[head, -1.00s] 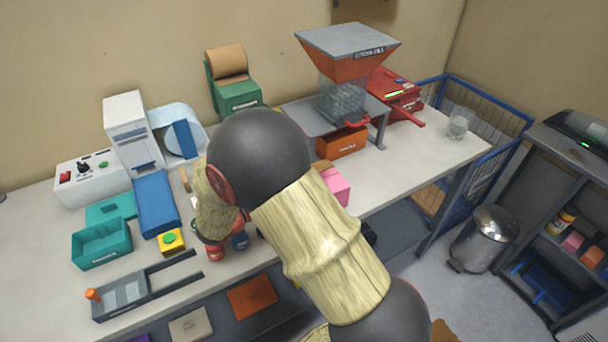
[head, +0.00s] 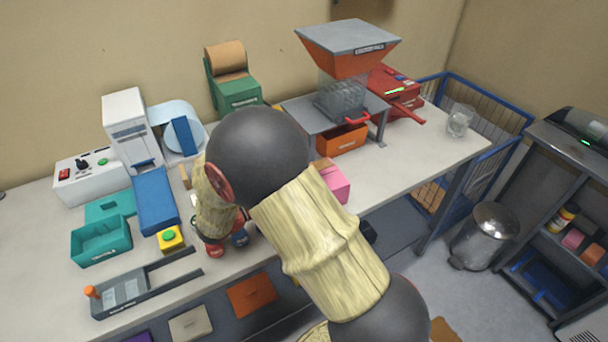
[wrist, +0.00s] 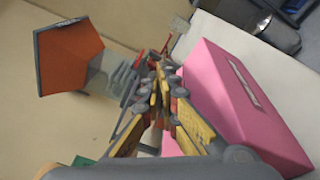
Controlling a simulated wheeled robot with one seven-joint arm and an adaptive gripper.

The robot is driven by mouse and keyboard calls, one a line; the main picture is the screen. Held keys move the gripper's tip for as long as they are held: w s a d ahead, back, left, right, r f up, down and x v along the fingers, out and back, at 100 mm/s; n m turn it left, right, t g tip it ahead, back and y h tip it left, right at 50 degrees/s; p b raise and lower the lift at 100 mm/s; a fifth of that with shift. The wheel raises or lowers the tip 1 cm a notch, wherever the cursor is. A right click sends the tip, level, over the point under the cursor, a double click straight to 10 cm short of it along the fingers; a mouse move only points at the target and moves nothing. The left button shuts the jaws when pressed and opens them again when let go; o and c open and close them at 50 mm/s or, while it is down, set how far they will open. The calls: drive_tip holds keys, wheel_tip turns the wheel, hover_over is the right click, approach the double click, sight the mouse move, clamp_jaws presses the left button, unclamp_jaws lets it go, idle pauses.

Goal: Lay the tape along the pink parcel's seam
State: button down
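The pink parcel (head: 336,184) lies on the bench to the right of my arm, partly hidden behind it in the head view. In the wrist view the pink parcel (wrist: 222,92) fills the right side, close beside the fingers, with a pale label on one face. My gripper (wrist: 160,68) shows its fingers drawn together at the tips; no strip of tape can be made out between them. In the head view my arm hides the gripper. A brown roll (head: 226,58), perhaps the tape, sits on a green dispenser (head: 238,94) at the back. The seam is not clearly visible.
Teal trays (head: 100,240), a blue box (head: 156,201) and a grey fixture (head: 145,287) occupy the left. The bench right of the parcel is clear.

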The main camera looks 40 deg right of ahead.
drive_tip(key=shift+f+b, duration=0.35)
drive_tip(key=shift+f, duration=0.3)
drive_tip(key=c, duration=2)
unclamp_jaws()
drive_tip(key=shift+o, duration=0.2)
drive_tip(key=shift+f, duration=0.1)
drive_tip(key=shift+s+a+f, duration=0.1)
drive_tip(key=shift+s+f, duration=0.1)
drive_tip(key=shift+f, duration=0.05)
drive_tip(key=a, duration=0.4)
drive_tip(key=w+a, duration=0.1)
drive_tip(key=a, duration=0.7)
drive_tip(key=shift+w+r, duration=0.2)
